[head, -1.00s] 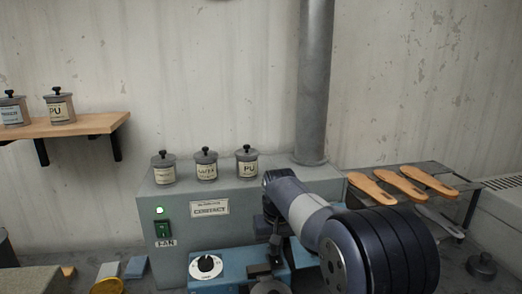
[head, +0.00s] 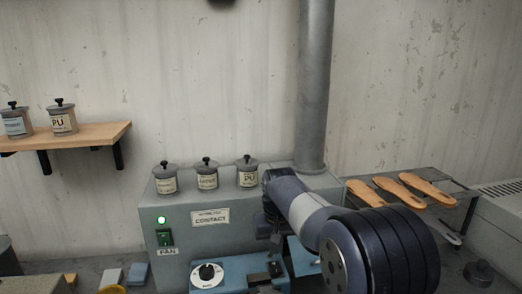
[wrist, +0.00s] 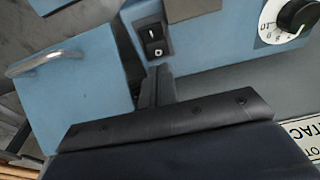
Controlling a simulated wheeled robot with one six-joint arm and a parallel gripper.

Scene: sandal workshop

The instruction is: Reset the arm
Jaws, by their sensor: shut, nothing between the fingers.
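My arm reaches in from the lower right in the head view, bent over the grey cabinet's front. My gripper (wrist: 157,84) is shut and empty in the wrist view, its narrow fingers pressed together. It points down at a blue machine (head: 235,268), close to a black rocker switch (wrist: 154,40). A blue panel with a metal handle (wrist: 45,62) lies left of the fingers, and a white dial with a black knob (wrist: 297,15) is at the upper right. I cannot tell whether the fingertips touch anything. In the head view the gripper is partly hidden by my arm.
The grey cabinet (head: 190,214) carries three labelled jars, a lit green lamp and a pipe (head: 315,90). Orange soles (head: 400,192) lie on a rack at right. A wooden shelf (head: 90,137) with jars is at left. Open wall lies above.

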